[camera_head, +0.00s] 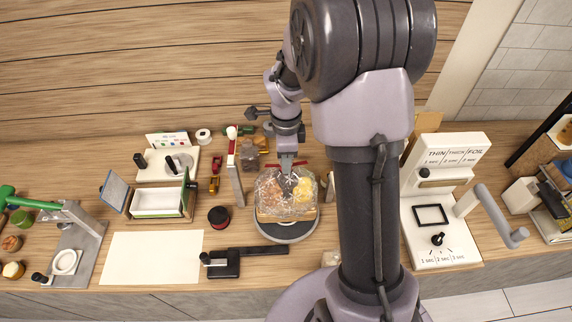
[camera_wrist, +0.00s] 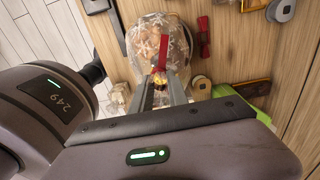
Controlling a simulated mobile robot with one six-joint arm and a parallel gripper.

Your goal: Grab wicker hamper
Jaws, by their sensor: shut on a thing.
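The wicker hamper (camera_head: 268,212) stands on a round turntable (camera_head: 288,235) at the middle of the bench, bundled in clear, patterned wrap with pale and yellow items showing inside. In the wrist view the wrapped hamper (camera_wrist: 150,38) lies just beyond my fingers. My gripper (camera_head: 287,168) is directly above the hamper, pointing down, and is shut on its gathered top. The wrist view shows my gripper (camera_wrist: 163,84) with a red strip (camera_wrist: 160,58) between or just past the fingertips. The exact contact is hidden, and most of the basket is covered by the wrap.
Upright posts (camera_head: 237,180) flank the turntable. A black-handled tool (camera_head: 225,262) and a white sheet (camera_head: 150,258) lie to the left front. A red-and-black spool (camera_head: 218,217) sits close left. A white sealer (camera_head: 440,210) stands at the right, beyond my arm.

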